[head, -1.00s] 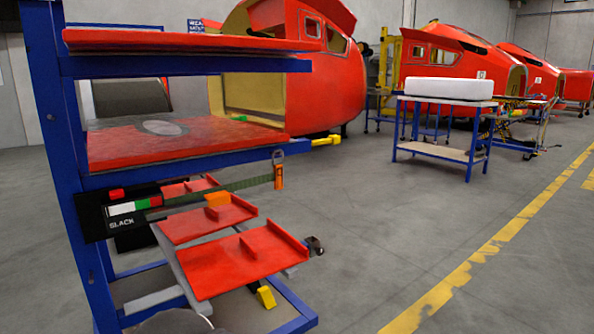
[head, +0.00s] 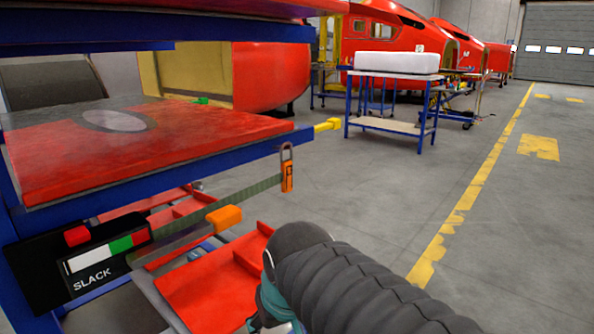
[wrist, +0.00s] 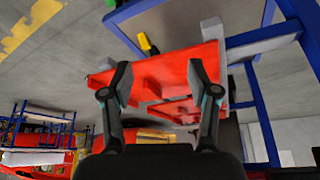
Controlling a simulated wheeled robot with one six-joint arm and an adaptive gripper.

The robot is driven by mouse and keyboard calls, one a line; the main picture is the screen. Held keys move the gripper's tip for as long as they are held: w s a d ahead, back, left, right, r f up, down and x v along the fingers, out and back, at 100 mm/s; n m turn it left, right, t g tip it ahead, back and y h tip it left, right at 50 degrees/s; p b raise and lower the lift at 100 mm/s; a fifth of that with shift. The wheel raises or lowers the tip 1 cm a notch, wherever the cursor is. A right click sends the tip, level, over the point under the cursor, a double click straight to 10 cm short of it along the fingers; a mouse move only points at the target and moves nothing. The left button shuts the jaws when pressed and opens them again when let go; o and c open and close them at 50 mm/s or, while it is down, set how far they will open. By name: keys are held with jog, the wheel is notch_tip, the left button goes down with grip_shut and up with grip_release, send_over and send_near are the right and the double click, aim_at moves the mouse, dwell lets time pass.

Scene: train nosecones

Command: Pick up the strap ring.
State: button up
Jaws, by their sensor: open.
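The strap ring, a small grey loop (head: 287,152) on an orange tag (head: 287,178), sits upright at the right end of a dark green strap (head: 245,190), beside the blue rack's edge. The strap runs left towards a black panel marked SLACK (head: 93,275), past an orange block (head: 224,217). My gripper (wrist: 160,82) is open in the wrist view, with nothing between its fingers and red parts beyond them. I cannot make out the ring there. In the head view my dark arm fills the lower right, below the ring, and the fingers are hidden.
The blue rack carries a red panel (head: 140,150) above and red parts (head: 215,285) on its lower level. A yellow-tipped bar (head: 328,125) juts out at the right. A blue table (head: 392,100) with a white block stands farther back. The floor to the right is clear.

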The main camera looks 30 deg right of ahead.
aim_at(287, 162)
jog(key=w+d+r, duration=0.3)
jog(key=w+r, duration=0.1)
jog(key=w, duration=0.2)
jog(key=w+d+r+m, duration=0.1)
jog(key=w+d+r, duration=0.3)
jog(key=w, duration=0.2)
jog(key=w+d+r+m, duration=0.1)
jog(key=w+d+r, duration=0.3)
jog(key=w+r, duration=0.1)
jog(key=shift+w+d+g+h+b, duration=0.2)
jog(key=shift+w+g+h+b, duration=0.15)
jog(key=shift+w, duration=0.45)
jog(key=w+r, duration=0.1)
jog(key=w+d+r, duration=0.1)
jog(key=r, duration=0.1)
jog(key=w+d+r, duration=0.1)
jog(key=shift+d+r, duration=0.15)
jog(key=shift+r, duration=0.1)
jog(key=r, duration=0.4)
jog(key=shift+w+d+r, duration=0.2)
jog(key=shift+d+r, duration=0.1)
jog(key=shift+s+r, duration=0.2)
jog(key=shift+r, duration=0.05)
jog(key=shift+w+f, duration=0.1)
jog(key=shift+f, duration=0.35)
jog(key=shift+b+x, duration=0.65)
jog(key=shift+x, duration=2.45)
jog(key=shift+a, duration=0.1)
grip_shut()
